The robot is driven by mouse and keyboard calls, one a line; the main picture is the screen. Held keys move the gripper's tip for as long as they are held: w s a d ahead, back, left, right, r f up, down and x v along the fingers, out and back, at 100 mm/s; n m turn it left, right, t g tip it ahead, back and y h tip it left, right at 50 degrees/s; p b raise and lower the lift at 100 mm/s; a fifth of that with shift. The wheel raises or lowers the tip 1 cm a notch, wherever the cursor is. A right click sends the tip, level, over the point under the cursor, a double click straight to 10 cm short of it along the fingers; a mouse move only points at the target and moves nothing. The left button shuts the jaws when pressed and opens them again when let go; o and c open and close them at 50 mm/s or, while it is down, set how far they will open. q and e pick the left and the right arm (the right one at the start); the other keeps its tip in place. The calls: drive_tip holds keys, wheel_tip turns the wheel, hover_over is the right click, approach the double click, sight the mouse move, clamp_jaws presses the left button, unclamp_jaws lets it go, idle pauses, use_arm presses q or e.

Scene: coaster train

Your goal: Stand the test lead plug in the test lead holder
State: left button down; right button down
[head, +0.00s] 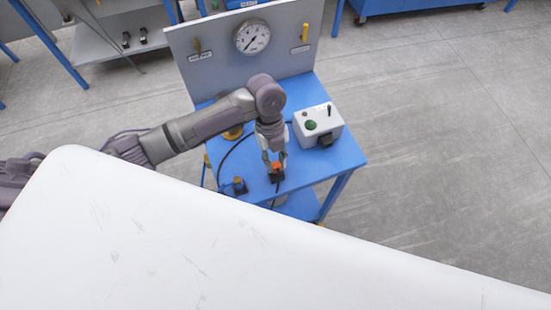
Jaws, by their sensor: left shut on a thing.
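My left gripper (275,164) points down over the blue bench. It is shut on a small orange and black piece, which looks like the test lead plug (277,174), low over the bench top or touching it. I cannot tell whether there is a gap beneath it. A black cable runs down from beside it. A small black block with a yellow top (239,185) stands at the bench's front left. I cannot tell whether this block, or something under the plug, is the test lead holder. My right gripper is not in view.
The blue bench (318,163) carries a grey back panel with a round gauge (252,37). A white control box (317,125) with a green button stands right of my gripper. A black cable curves across the bench's left side. Open grey floor lies to the right.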

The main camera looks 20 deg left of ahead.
use_arm(q)
drive_tip(key=shift+f+b, duration=0.9)
drive_tip(key=shift+f, duration=0.65)
drive_tip(key=c, duration=0.9)
unclamp_jaws()
drive_tip(key=shift+o, duration=0.2)
drive_tip(key=shift+r, duration=0.15)
drive_tip(key=v, duration=1.1)
drive_tip(key=shift+w+a+r, duration=0.15)
drive_tip(key=shift+r, duration=0.15)
